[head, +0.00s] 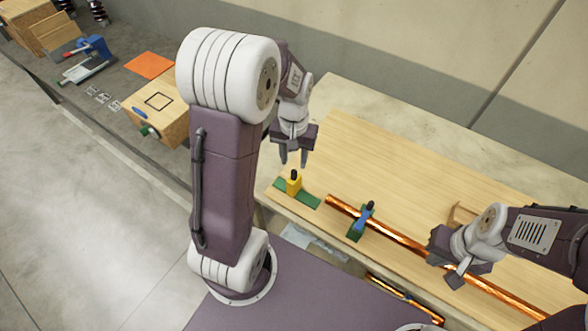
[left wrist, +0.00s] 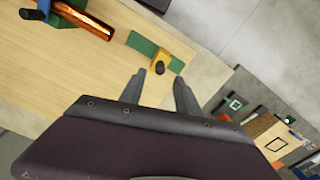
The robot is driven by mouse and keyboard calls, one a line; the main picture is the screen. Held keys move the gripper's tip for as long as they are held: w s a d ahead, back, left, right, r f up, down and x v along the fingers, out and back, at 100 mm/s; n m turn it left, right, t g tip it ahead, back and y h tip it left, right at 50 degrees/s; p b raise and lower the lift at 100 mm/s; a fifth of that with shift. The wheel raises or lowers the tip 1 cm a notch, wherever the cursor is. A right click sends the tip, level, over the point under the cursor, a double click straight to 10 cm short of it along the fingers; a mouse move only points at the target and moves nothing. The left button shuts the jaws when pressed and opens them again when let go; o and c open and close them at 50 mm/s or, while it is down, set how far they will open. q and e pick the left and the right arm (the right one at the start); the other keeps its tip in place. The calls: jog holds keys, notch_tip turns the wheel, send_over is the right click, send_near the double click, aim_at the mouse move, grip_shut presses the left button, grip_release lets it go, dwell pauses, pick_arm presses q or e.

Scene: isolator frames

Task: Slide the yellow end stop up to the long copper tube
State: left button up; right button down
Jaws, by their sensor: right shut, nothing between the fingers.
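The yellow end stop (head: 294,185), with a black knob on top, stands on a green strip (head: 311,201) at the workboard's near-left edge. It also shows in the left wrist view (left wrist: 160,65). The long copper tube (head: 400,238) runs right from there; a gap separates its left end from the end stop. A blue clamp (head: 362,219) on a green base sits at the tube near that end. My left gripper (head: 294,163) is open and empty above and behind the end stop. My right gripper (head: 455,281) is shut and empty over the tube; its fingertips are hard to make out.
The wooden workboard (head: 400,150) is mostly clear behind the tube. A wooden bracket (head: 459,213) stands near my right arm. Another copper tube (head: 400,298) lies below the board's front edge. To the left are a wooden block (head: 172,118) and an orange sheet (head: 149,65).

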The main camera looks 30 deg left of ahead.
aim_at(295, 171)
pick_arm(q)
notch_tip(295, 171, down, 5)
jog(key=shift+a+f, duration=0.15)
jog(key=shift+f, duration=0.05)
jog(key=shift+d+f, duration=0.25)
jog(key=shift+f, duration=0.3)
jog(key=shift+a+f, duration=0.1)
jog(key=shift+a, duration=0.05)
jog(key=shift+c, duration=0.3)
jog(key=c, duration=0.6)
grip_shut()
